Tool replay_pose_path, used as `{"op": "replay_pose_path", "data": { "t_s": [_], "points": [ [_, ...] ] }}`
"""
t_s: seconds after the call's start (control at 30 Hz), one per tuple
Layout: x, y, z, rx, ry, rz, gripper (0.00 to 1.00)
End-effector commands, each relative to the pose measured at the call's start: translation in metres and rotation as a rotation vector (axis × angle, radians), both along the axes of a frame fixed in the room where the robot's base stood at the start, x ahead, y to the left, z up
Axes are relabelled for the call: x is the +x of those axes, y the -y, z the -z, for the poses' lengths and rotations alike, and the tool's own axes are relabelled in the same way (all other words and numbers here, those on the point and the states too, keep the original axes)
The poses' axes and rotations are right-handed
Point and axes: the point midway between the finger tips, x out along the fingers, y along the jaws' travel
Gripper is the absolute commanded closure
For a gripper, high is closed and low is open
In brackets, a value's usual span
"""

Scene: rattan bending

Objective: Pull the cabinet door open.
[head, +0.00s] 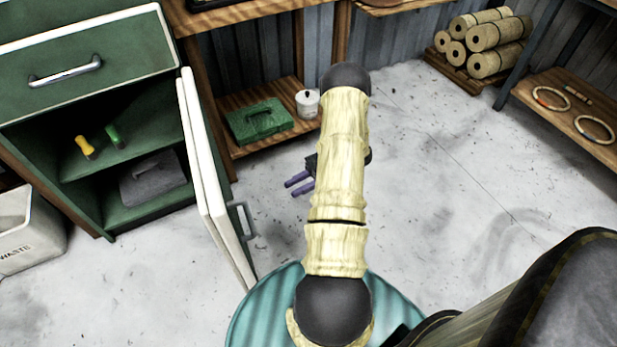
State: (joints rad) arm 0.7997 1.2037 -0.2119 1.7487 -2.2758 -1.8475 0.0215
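The green cabinet (110,222) stands at the left. Its door (207,180), seen nearly edge-on with a pale edge, is swung wide open toward me. A grey bar handle (242,221) sits on the door's right-hand face. Inside the cabinet are a yellow-handled tool (85,147), a green-handled tool (114,136) and a dark grey case (152,179).
A closed drawer (90,60) is above the opening. A waste bin (30,235) stands at the far left. A wooden shelf holds a green box (260,121) and a white jar (307,103). Rolled bundles (490,45) lie at the back right. The floor right of my arm is clear.

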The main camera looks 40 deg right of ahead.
Motion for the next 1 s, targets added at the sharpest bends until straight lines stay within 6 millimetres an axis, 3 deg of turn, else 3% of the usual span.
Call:
{"op": "replay_pose_path", "data": {
  "t_s": [0.1, 0.27, 1.0],
  "points": [
    [-0.003, 0.020, 0.000, -0.001, 0.000, 0.001, 0.78],
    [-0.004, 0.032, 0.000, 0.000, 0.000, -0.001, 0.78],
    [-0.005, 0.033, 0.000, 0.001, 0.000, 0.000, 0.78]
  ]
}}
